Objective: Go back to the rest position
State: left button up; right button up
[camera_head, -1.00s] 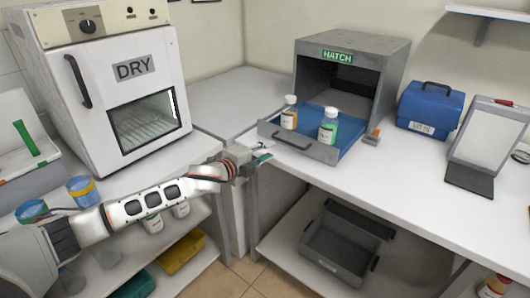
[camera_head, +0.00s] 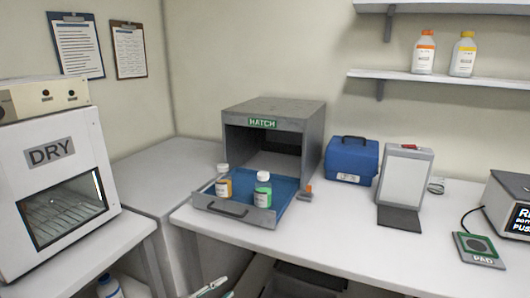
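My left gripper (camera_head: 219,289) shows only at the bottom edge of the head view, below and in front of the counter. Its two fingertips appear apart, with nothing seen between them; the rest of it is cut off. My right gripper is not in view. The grey hatch box (camera_head: 313,128) stands on the counter with its blue-lined drawer (camera_head: 232,209) pulled out. An orange-brown bottle (camera_head: 222,186) and a green bottle (camera_head: 263,191) stand upright in the drawer, away from the gripper.
The white DRY oven (camera_head: 88,160) is at the left. A blue case (camera_head: 351,160), a tilted white panel (camera_head: 405,174), a pad (camera_head: 478,250) and a display device (camera_head: 511,205) stand along the right counter (camera_head: 345,240). Two bottles with orange (camera_head: 424,55) and yellow caps (camera_head: 463,57) stand on a wall shelf.

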pick_arm(q)
jog(key=s+a+f+n+y, duration=0.1)
jog(key=s+f+n, duration=0.3)
jog(key=s, duration=0.4)
jog(key=s+a+f+n+g+y, duration=0.1)
jog(key=s+a+f+n, duration=0.2)
jog(key=s+f, duration=0.3)
jog(key=s+a+f+n+g+y, duration=0.1)
jog(key=s+f+n, duration=0.4)
jog(key=s, duration=0.6)
jog(key=shift+s+a+f+y, duration=0.4)
jog(key=shift+a+f+y, duration=0.1)
jog(key=shift+a, duration=0.5)
